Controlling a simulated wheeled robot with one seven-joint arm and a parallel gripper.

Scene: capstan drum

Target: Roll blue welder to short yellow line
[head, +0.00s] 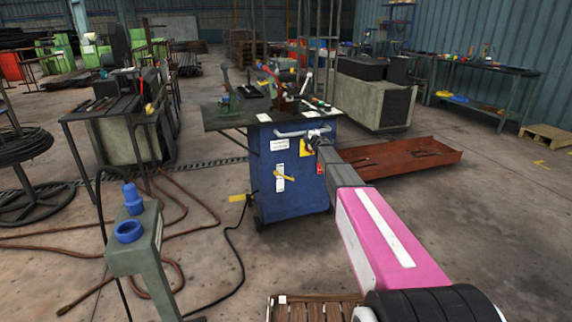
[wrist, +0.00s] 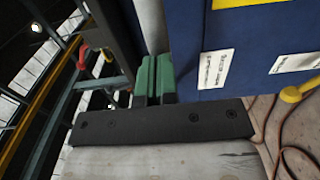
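The blue welder (head: 285,185) stands upright on the floor in the middle of the head view. It has a grey-white front handle, and its blue side also shows in the wrist view (wrist: 185,45). My gripper (head: 316,143) is at the right end of the handle (head: 290,133). In the wrist view its green fingers (wrist: 156,78) are close together at the pale handle bar (wrist: 150,25) and look shut on it; the contact itself is partly hidden.
A dark cable (head: 233,255) and brown hoses (head: 180,205) lie on the floor left of the welder. A grey-green post with blue caps (head: 135,245) stands at front left. A rusty red tray (head: 405,157) lies behind right. A wooden pallet (head: 310,308) is at the front.

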